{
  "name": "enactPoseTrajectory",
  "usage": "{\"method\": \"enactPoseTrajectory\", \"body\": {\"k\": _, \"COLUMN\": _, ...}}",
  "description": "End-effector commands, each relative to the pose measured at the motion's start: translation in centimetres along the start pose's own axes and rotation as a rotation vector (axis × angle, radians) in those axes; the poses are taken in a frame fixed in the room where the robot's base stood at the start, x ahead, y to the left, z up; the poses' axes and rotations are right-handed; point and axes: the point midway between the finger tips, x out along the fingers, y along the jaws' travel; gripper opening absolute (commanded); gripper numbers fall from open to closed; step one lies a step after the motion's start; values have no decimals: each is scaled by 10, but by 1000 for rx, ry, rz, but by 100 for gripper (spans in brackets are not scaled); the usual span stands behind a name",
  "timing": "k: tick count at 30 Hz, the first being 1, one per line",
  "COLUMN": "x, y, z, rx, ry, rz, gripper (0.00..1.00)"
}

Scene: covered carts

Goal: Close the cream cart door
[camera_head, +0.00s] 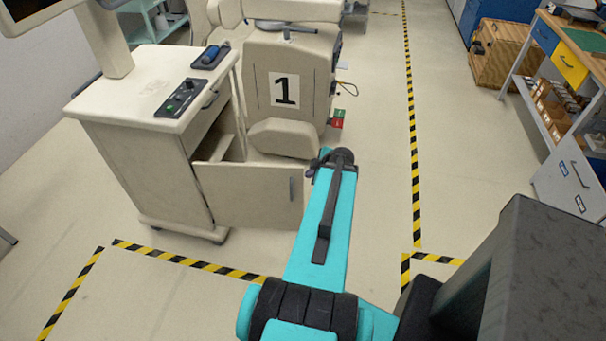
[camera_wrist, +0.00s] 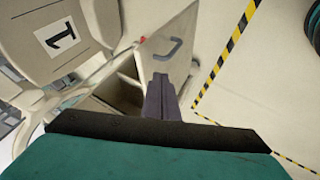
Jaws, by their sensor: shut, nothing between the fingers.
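The cream cart (camera_head: 165,100) stands at the left in the head view. Its door (camera_head: 245,195) is open and swung out to the right, with a grey handle (camera_head: 291,188) near its free edge. In the wrist view the door (camera_wrist: 185,32) shows its handle (camera_wrist: 168,49) and the cart's open shelf compartment (camera_wrist: 122,92) lies to its left. My gripper (camera_wrist: 162,82) is shut and empty, its fingers in front of the lower part of the door in that view. I cannot tell whether they touch it. In the head view my arm mostly hides the gripper, just right of the door's free edge.
A cream chair-like unit marked 1 (camera_head: 285,90) stands right behind the cart. A control box (camera_head: 182,98) sits on the cart top. Yellow-black floor tape (camera_head: 411,130) runs along the clear floor at right. A workbench (camera_head: 570,60) stands far right.

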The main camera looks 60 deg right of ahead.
Motion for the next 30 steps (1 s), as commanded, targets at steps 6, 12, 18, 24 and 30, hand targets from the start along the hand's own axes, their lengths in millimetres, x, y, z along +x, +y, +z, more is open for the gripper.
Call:
{"method": "enactPoseTrajectory", "body": {"k": 6, "x": 5, "y": -1, "z": 0, "rx": -1, "ry": 0, "rz": 0, "gripper": 0}}
{"method": "enactPoseTrajectory", "body": {"k": 12, "x": 12, "y": -2, "z": 1, "rx": -1, "ry": 0, "rz": 0, "gripper": 0}}
{"method": "enactPoseTrajectory", "body": {"k": 18, "x": 18, "y": -1, "z": 1, "rx": -2, "ry": 0, "rz": -1, "gripper": 0}}
{"method": "enactPoseTrajectory", "body": {"k": 24, "x": 25, "y": -2, "z": 0, "rx": -1, "ry": 1, "rz": -1, "gripper": 0}}
{"method": "enactPoseTrajectory", "body": {"k": 30, "x": 30, "y": -1, "z": 0, "rx": -2, "ry": 1, "rz": 0, "gripper": 0}}
